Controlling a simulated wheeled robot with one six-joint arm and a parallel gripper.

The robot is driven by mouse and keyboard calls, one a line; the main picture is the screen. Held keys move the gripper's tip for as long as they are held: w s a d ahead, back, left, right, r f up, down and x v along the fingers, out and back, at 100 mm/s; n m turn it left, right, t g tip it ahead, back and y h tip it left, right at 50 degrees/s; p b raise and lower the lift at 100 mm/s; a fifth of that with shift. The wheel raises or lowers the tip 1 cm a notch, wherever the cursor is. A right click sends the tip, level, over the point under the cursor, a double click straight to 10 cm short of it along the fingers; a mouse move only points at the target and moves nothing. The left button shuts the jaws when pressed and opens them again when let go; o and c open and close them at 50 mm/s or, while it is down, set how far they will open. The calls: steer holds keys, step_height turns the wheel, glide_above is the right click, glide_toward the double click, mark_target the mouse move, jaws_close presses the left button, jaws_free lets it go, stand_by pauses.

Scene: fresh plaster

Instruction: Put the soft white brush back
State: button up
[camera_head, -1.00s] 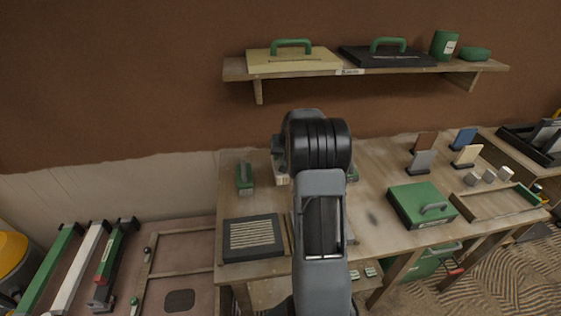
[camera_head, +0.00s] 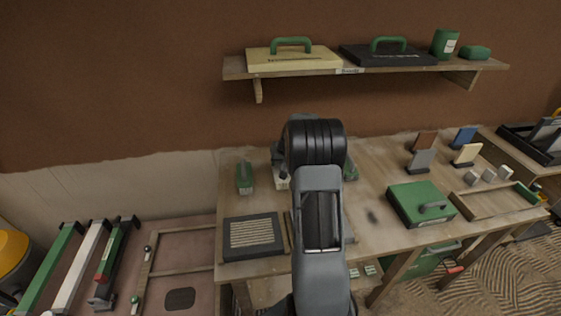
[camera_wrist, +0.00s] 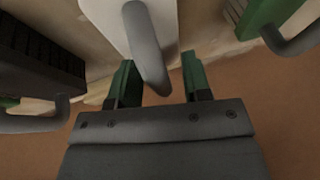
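The white brush (camera_wrist: 158,18) has a pale block and a curved grey handle, and shows at the top middle of the wrist view. My gripper (camera_wrist: 160,80) has green fingertips that stand apart, one on each side of the grey handle. I see a gap beside the handle, so the fingers do not appear to clamp it. In the head view a pale block (camera_head: 282,184), likely the same brush, shows partly beside my arm on the bench; my gripper is hidden there behind the arm.
In the wrist view, a black brush (camera_wrist: 35,55) is on the left and a green one (camera_wrist: 262,15) on the right, both close by. A slatted black tray (camera_head: 253,238) is at the bench's front left. A shelf (camera_head: 370,70) hangs above the bench.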

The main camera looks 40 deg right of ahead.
steer(key=shift+s+r, duration=0.1)
steer(key=shift+r, duration=0.3)
steer(key=v, duration=1.1)
steer(key=s+a+r+n, duration=0.1)
steer(key=s+a+r, duration=0.15)
steer(key=a, duration=0.55)
steer(key=s+a+f+n+g, duration=0.1)
steer(key=s+a+n, duration=0.3)
steer(key=s+a, duration=1.4)
steer(key=shift+s+a+f+n, duration=0.25)
steer(key=shift+a+n, duration=0.15)
steer(key=shift+a, duration=0.15)
